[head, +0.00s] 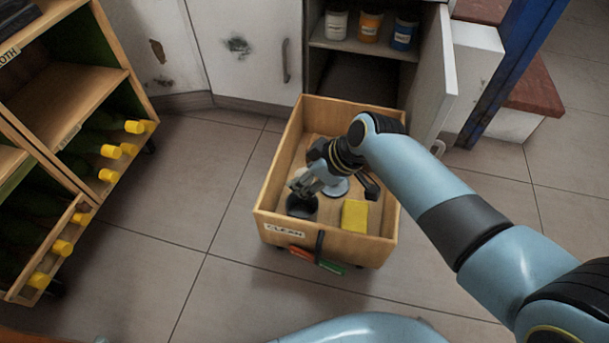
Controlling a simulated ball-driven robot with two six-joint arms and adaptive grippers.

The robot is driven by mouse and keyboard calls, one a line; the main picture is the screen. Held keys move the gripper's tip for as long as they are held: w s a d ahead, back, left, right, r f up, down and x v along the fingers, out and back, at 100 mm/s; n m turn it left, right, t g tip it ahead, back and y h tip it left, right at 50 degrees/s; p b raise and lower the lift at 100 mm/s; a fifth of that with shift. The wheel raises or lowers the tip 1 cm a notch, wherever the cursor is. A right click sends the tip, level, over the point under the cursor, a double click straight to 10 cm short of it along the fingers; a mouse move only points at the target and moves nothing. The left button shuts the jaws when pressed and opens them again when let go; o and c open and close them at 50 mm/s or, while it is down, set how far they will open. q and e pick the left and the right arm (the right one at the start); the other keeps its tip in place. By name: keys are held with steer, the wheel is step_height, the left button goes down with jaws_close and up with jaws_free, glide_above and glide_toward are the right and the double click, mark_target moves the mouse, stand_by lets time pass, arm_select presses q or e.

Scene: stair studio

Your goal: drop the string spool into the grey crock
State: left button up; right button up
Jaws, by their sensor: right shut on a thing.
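The grey crock (302,208) shows as a dark, round, open-topped vessel in the front left of a wooden bin. My right gripper (303,188) reaches down into the bin from the right, just above the crock's back rim. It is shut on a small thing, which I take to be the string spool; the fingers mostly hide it. A pale patch shows beside the fingers, but I cannot tell if it is part of the spool. My left gripper is out of view.
The wooden bin (330,243), labelled CLEAN, also holds a yellow block (354,215) and a pale round item (337,188). A shelf unit (75,110) with yellow-capped bottles stands left. An open cabinet door (433,85) stands behind the bin. Tiled floor is clear at left.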

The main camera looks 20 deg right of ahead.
stand_by(0.3)
steer(key=o, duration=1.2)
steer(key=v, duration=1.2)
